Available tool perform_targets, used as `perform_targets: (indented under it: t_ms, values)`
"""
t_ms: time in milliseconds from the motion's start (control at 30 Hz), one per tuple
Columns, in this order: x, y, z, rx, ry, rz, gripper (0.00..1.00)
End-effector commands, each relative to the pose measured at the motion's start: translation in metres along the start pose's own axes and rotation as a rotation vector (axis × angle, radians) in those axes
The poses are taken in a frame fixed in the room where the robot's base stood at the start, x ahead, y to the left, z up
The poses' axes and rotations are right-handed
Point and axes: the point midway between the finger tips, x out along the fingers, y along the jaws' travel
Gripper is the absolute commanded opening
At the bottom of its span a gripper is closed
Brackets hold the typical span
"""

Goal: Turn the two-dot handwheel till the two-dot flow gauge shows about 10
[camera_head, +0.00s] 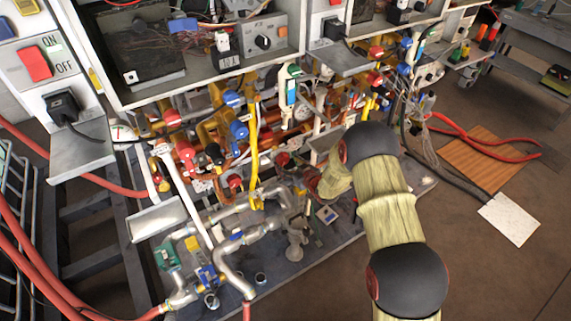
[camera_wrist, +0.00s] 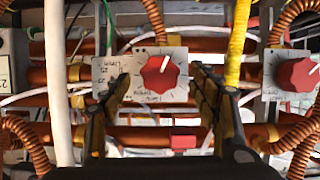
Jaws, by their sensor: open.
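In the wrist view a red knob-like handwheel (camera_wrist: 161,73) with a white pointer mark sits on a pale plate (camera_wrist: 110,70). Its pointer leans up and slightly right. Small dark dots show at the plate's upper edge, too small to count surely. My gripper (camera_wrist: 159,80) is open, with one finger on each side of this red knob; whether they touch it I cannot tell. A second red knob (camera_wrist: 298,75) is on another plate at the right edge. No flow gauge reading is legible in either view.
Copper pipes, a white hose (camera_wrist: 55,80) and a yellow hose (camera_wrist: 237,45) run close around the knob. In the head view, heater cabinets (camera_head: 200,85) stand above crowded pipes and valves. Grey pipes (camera_head: 235,235) lie in front. Open floor (camera_head: 480,265) lies to the right.

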Motion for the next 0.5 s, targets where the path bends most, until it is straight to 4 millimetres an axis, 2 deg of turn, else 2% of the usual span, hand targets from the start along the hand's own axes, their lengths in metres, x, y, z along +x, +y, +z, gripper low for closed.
perform_targets:
  t_ms: [33,200,500]
  values:
    - [0.009,0.0,0.002,-0.001,0.001,0.0,0.61]
    - [0.025,0.0,0.001,-0.001,0.0,0.0,0.61]
    - [0.029,0.0,0.0,0.0,-0.001,0.0,0.61]
